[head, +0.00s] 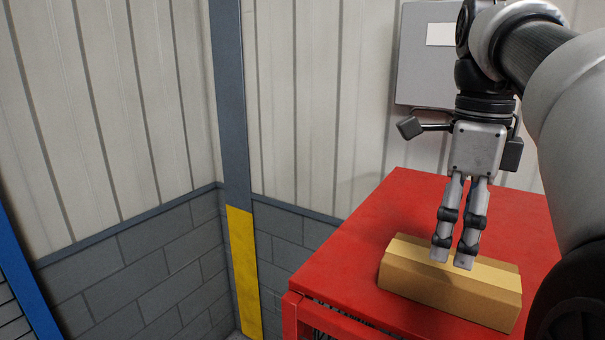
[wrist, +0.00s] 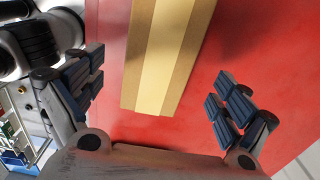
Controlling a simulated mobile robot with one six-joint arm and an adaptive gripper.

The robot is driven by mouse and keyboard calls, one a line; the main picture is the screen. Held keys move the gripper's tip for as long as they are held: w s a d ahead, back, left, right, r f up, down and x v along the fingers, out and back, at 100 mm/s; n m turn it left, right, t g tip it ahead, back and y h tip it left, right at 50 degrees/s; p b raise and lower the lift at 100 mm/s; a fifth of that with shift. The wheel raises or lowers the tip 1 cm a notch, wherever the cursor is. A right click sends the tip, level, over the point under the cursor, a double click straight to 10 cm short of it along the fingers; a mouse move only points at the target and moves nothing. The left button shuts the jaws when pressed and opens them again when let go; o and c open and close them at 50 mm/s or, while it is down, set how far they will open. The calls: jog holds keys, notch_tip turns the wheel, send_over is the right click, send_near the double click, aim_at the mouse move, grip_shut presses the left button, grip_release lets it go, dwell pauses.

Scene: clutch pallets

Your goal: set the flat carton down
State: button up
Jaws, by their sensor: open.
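The flat carton (head: 450,286) is a low brown box with a paler tape strip along its top. It lies flat on the red table top (head: 372,232), near its front edge. My gripper (head: 453,262) points down above the carton in the head view, its fingertips overlapping the carton's top in the picture. In the wrist view the carton (wrist: 165,60) runs up out of the frame, and my gripper (wrist: 160,95) is open, one finger on each side of it with red surface showing between. Nothing is held. The carton's far end is outside the wrist view.
A grey wall box (head: 425,75) hangs on the panelled wall behind the table. A blue-grey post with a yellow lower part (head: 243,270) stands left of the table. The table top left of and behind the carton is clear.

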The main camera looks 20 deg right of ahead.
aim_at(448, 263)
notch_tip(448, 263, up, 6)
jog(key=shift+f+p, duration=0.25)
jog(key=shift+p, duration=0.4)
